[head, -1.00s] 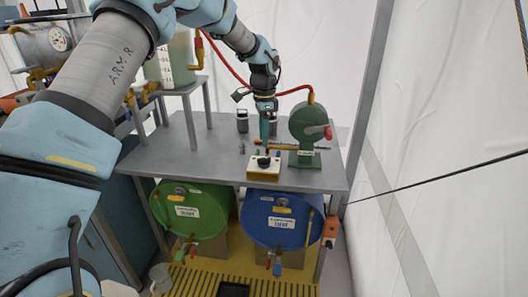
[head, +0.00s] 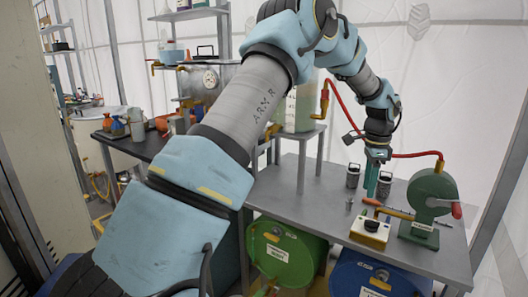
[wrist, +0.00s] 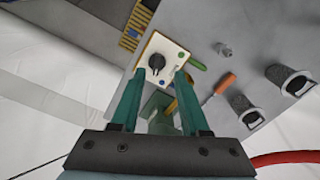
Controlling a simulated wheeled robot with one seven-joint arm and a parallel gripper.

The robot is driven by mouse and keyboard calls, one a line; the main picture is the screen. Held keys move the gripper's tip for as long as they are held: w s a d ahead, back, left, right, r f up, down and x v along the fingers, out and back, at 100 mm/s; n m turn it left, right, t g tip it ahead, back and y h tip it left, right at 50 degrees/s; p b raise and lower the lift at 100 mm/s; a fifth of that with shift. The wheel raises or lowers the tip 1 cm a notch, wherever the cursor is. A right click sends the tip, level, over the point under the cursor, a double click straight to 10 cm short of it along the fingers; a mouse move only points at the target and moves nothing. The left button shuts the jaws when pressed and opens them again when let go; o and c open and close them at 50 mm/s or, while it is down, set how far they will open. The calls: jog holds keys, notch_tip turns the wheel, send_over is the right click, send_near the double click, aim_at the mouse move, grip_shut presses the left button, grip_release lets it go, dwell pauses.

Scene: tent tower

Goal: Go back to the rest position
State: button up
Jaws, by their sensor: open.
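My gripper (head: 372,180) is open, with its teal fingers pointing down above the grey metal table (head: 338,210). In the wrist view my gripper (wrist: 155,95) shows two spread fingers with nothing held between them. A small cream control box (head: 371,231) with a black knob stands on the table just below and in front of the gripper. The box also shows in the wrist view (wrist: 149,49), beyond the fingertips; the fingers look apart from it.
A green pump-like device (head: 431,205) stands right of the gripper, with a red hose (head: 415,155) running to it. Two small metal canisters (head: 352,176) stand close behind. Green (head: 285,252) and blue (head: 365,277) drums sit below the table. A shelf with a tank (head: 298,108) stands left.

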jog(key=a+r+n, duration=0.3)
jog(key=a+n, duration=0.6)
jog(key=a, duration=1.5)
jog(key=s+a+n, duration=0.5)
jog(key=s+a, duration=0.1)
jog(key=a, duration=0.3)
jog(key=s+a+f+n+t, duration=0.1)
jog(key=s+a+n, duration=0.4)
jog(key=a, duration=0.5)
jog(key=shift+s+f+t, duration=0.15)
jog(key=shift+s+t, duration=0.15)
jog(key=shift+s, duration=0.15)
